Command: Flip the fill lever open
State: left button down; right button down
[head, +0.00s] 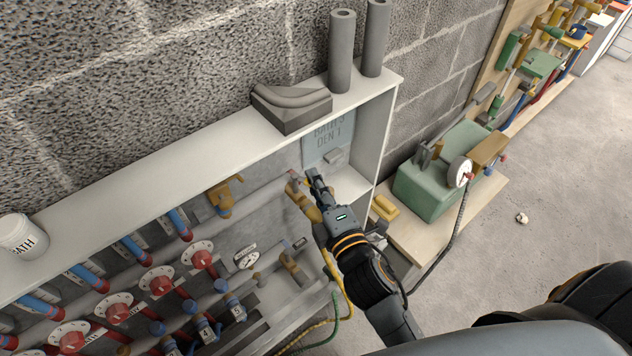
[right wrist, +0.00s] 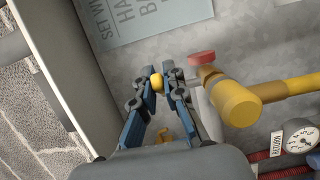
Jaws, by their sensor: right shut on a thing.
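My right gripper (head: 314,178) reaches into the right end of the open manifold cabinet, beside a brass valve fitting (head: 299,196). No label marks the fill lever in view. My left gripper is not in view.
A white cabinet frame (head: 150,172) surrounds red and blue valves and pipes. A grey-blue notice (head: 328,143) is behind the gripper. A gauge (right wrist: 300,138) is at lower right of the wrist view. A green pump (head: 432,185) with a hose stands right of the cabinet.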

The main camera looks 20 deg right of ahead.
jog(key=c, duration=1.4)
grip_release()
jog(key=s, duration=1.2)
jog(key=shift+d, duration=0.45)
